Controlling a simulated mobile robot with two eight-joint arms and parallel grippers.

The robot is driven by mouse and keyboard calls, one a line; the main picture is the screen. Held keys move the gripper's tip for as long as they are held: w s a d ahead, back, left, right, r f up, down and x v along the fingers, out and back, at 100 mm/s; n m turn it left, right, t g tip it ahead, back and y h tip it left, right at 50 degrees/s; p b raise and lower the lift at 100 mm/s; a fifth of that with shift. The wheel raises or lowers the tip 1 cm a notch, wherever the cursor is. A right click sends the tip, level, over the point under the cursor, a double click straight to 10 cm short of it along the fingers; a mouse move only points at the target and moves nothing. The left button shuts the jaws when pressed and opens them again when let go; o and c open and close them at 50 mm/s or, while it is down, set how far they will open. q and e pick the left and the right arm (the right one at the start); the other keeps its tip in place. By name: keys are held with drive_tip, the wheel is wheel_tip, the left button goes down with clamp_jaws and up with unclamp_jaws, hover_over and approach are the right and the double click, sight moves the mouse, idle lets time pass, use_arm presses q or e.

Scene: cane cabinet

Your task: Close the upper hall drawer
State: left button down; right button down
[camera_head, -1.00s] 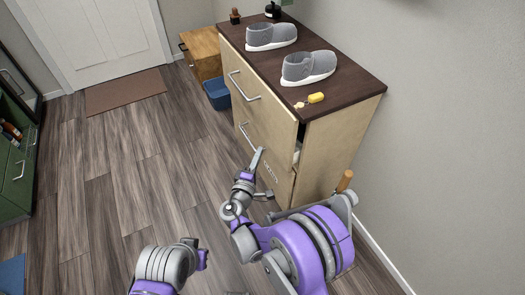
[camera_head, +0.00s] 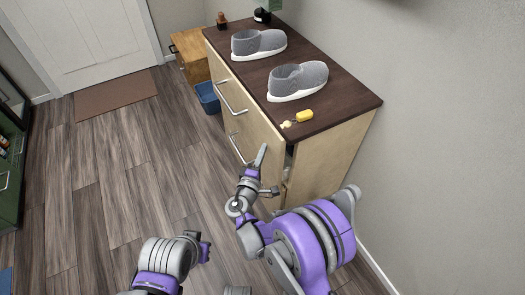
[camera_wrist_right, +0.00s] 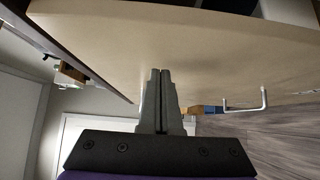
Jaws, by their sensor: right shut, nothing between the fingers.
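The wooden cabinet (camera_head: 335,150) has a dark top and pale drawer fronts. The upper drawer front (camera_head: 250,122) has a silver bar handle (camera_head: 231,100) and stands slightly out; a narrow dark gap shows at its right edge. A lower drawer handle (camera_head: 237,149) is below it. My right gripper (camera_head: 262,149) is shut and empty, with its fingertips at the right part of the pale front; I cannot tell whether they touch. In the right wrist view the shut fingers (camera_wrist_right: 160,74) point at a pale panel (camera_wrist_right: 200,50).
Two grey shoes (camera_head: 298,80) and a yellow-tagged key item (camera_head: 304,116) are on the cabinet top. A small wooden cabinet (camera_head: 190,55) and blue bin (camera_head: 208,98) stand beyond. The wall is close on the right; floor to the left is clear.

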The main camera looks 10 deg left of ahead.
sight(271, 150)
drive_tip(key=shift+s, duration=0.1)
use_arm(q)
drive_tip(key=shift+s+a+f, duration=0.1)
use_arm(e)
drive_tip(key=shift+w+d, duration=0.5)
drive_tip(key=shift+d, duration=0.25)
drive_tip(key=shift+w+d, duration=0.5)
drive_tip(key=shift+d, duration=0.2)
